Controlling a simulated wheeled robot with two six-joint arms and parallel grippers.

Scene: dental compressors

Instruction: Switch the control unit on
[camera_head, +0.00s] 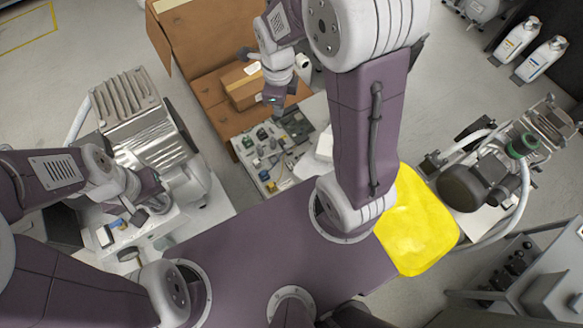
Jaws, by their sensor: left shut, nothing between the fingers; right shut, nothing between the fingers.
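I cannot tell for sure which thing is the control unit. A white base unit (188,222) with small blue and dark parts on it stands at the left, beside a ribbed metal compressor (140,120). My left gripper (137,218) is over this white unit, shut and empty. Whether it touches the unit is not clear, and my arm hides part of it. My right gripper (273,99) is shut and empty, near a small cardboard box at the top middle. A board with small electrical parts (264,160) lies below it.
A large open cardboard box (190,45) holds a smaller box (243,88). A yellow pad (415,225) is at right of centre. Another compressor (470,185), two white bottles (540,60) and a grey cabinet with dark knobs (514,262) are at the right. Grey floor shows between them.

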